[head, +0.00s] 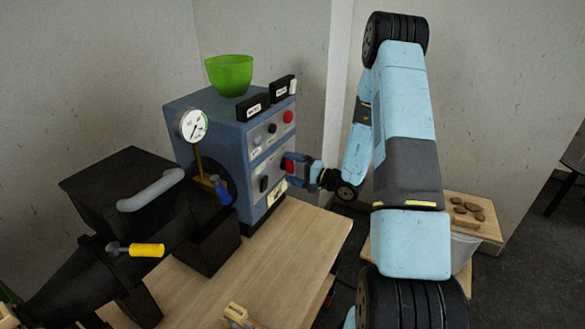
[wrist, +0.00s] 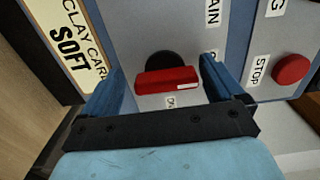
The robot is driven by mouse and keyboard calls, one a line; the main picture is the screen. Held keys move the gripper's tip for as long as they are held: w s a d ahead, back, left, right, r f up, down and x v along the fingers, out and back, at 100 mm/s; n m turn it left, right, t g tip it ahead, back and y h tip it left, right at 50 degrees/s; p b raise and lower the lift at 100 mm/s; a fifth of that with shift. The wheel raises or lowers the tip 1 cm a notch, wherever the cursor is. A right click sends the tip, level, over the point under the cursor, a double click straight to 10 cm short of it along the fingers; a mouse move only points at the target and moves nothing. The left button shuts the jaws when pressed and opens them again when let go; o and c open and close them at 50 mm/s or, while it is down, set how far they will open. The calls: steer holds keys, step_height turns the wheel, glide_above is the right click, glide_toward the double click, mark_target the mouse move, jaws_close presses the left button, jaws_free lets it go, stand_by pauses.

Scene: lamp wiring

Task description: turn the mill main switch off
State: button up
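The main switch (wrist: 166,81) is a red bar handle on a round dark base. In the wrist view it lies crosswise between my fingers, beside a partly hidden label ending in "AIN". My gripper (wrist: 162,74) is open, with one blue finger at each end of the red bar and a small gap on each side. In the head view, my gripper (head: 294,169) reaches the front panel of the blue mill cabinet (head: 210,115) from the right. There the red handle (head: 289,164) shows partly, at the fingers. Whether a finger touches it, I cannot tell.
A red stop button (wrist: 291,69) sits to the right in the wrist view. A black knob (head: 264,184) is left of my gripper. A clay card (wrist: 70,45) is on the cabinet. A green bowl (head: 229,75) stands on top. The wooden table (head: 300,240) is mostly clear in front.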

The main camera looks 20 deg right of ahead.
steer(key=shift+o, duration=0.3)
steer(key=shift+w+d+r, duration=0.1)
steer(key=shift+w, duration=0.05)
steer(key=shift+s+d, duration=0.25)
steer(key=shift+d, duration=0.15)
steer(key=v, duration=1.3)
steer(key=shift+a, duration=0.15)
steer(key=shift+s, duration=0.1)
